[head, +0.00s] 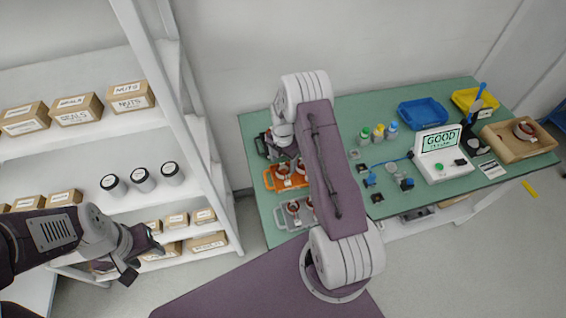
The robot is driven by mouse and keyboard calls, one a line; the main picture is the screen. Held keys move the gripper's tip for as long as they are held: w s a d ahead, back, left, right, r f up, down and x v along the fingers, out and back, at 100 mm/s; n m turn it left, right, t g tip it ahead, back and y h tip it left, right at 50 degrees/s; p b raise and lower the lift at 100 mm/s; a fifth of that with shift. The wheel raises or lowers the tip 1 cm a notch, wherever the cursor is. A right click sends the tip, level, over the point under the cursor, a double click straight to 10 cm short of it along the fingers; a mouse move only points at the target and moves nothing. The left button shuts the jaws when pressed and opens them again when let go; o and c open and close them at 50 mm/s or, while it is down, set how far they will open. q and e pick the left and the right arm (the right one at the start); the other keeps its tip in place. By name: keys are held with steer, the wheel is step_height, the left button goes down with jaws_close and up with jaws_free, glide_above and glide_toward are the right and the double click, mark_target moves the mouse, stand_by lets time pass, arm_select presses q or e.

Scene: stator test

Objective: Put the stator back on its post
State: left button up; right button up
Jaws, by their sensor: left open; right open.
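Several red-and-white ring-shaped parts that look like stators are in view. Some sit in an orange tray (270,181) and some in a grey tray (284,222) at the table's left end. One more stator (525,131) lies in a wooden box (506,150) at the right end. Whether any sits on a post is too small to tell. My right gripper (284,150) is open above the trays, by the orange tray's far side, partly hidden by its own arm. My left gripper (141,262) is open and empty in front of the shelves, away from the table.
The green table (408,207) holds a tester (442,155) reading GOOD, small bottles (378,132), a blue bin (423,113), a yellow bin (474,100) and small parts. White shelves (100,135) with boxes and jars stand left.

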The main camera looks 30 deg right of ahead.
steer(key=shift+r+p, duration=0.3)
steer(key=shift+r, duration=0.35)
steer(key=o, duration=0.6)
steer(key=shift+f, duration=0.1)
step_height(320, 180, up, 9)
steer(key=shift+r+b, duration=0.1)
steer(key=shift+b, duration=0.85)
steer(key=shift+a, duration=0.1)
